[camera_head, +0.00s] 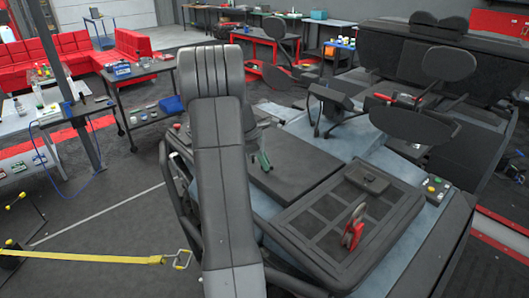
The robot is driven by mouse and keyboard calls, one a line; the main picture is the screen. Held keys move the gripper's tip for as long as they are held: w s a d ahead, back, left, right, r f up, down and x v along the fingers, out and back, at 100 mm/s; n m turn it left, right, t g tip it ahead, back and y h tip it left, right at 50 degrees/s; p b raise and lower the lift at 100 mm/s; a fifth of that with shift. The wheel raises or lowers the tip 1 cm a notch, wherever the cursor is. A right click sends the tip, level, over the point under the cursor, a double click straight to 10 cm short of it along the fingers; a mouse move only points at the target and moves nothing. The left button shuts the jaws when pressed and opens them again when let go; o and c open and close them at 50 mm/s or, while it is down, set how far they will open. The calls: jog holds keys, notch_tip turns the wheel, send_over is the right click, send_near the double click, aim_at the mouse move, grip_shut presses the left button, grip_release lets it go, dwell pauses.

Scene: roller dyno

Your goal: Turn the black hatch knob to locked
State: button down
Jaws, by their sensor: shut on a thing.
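A dark hatch-like panel (300,228) with a raised frame and grid-like recesses lies on top of the machine at the lower right. A small black block-like part (367,180) sits near its far edge; I cannot tell whether this is the hatch knob. No knob marking or locked position is readable. A large grey upright link, which looks like my own arm, stands left of centre and covers part of the machine. My gripper's fingers do not show; they may be hidden behind that link.
A red-handled tool (353,230) stands on the panel. A control box with coloured buttons (436,189) is at its right. Dark round pads on arms (414,125) rise behind. A yellow strap (80,257) crosses the floor at left. A black cart (150,115) stands behind it.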

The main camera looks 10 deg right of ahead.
jog(key=m+p, duration=0.1)
jog(key=m+g, duration=0.1)
jog(key=m, duration=0.1)
jog(key=m+p, duration=0.1)
jog(key=shift+w+d+r+m+g+y+p, duration=0.1)
jog(key=shift+w+r+m+g+y+p, duration=0.15)
jog(key=shift+m+g+y+p, duration=0.1)
jog(key=m, duration=0.2)
jog(key=m+g+y+p, duration=0.1)
jog(key=m, duration=0.1)
jog(key=shift+w+d+f+p, duration=0.1)
jog(key=shift+f+p, duration=0.1)
jog(key=shift+p, duration=0.1)
jog(key=c, duration=1.4)
grip_release()
jog(key=shift+c, duration=0.2)
jog(key=b+v, duration=0.1)
jog(key=v, duration=1.2)
jog(key=shift+w+r+b, duration=0.15)
jog(key=shift+r+b, duration=0.2)
jog(key=shift+r, duration=0.05)
jog(key=shift+d, duration=0.1)
